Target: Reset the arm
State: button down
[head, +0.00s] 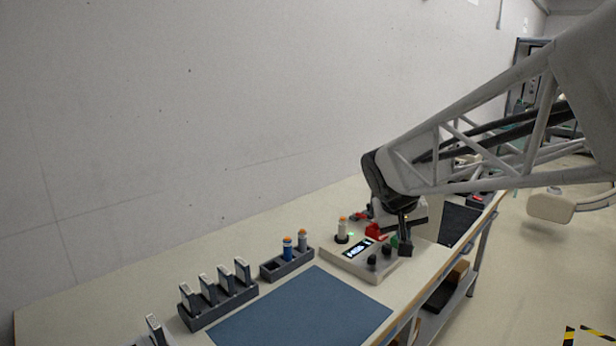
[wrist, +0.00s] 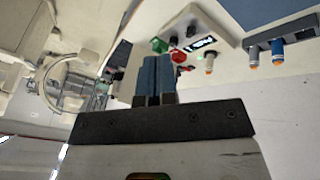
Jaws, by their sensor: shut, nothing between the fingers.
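My arm reaches in from the right in the head view. My gripper (head: 404,243) points down just over the right end of a pale control box (head: 378,268) on the bench; I cannot tell whether it touches the box. The gripper also shows in the wrist view (wrist: 155,62), where its two blue fingers are together with nothing between them. The box carries a small lit display (head: 358,248), dark knobs (head: 372,259), a red part (head: 376,231) and a white cylinder with an orange top (head: 342,229). In the wrist view a green knob (wrist: 159,45) shows beside the fingers.
A dark rack (head: 287,263) holds two orange-topped vials left of the box. A second rack (head: 218,303) holds several upright grey pieces. A blue mat (head: 300,310) lies bare in front. The wall runs behind the bench.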

jog(key=s+f+y, duration=0.1)
jog(key=s+f, duration=0.2)
jog(key=s, duration=1)
jog(key=s+a+f+g+y, duration=0.1)
jog(key=s+f+y, duration=0.1)
jog(key=s, duration=1.1)
jog(key=shift+s+f, duration=0.3)
jog(key=shift+f, duration=0.3)
jog(key=shift+a, duration=0.1)
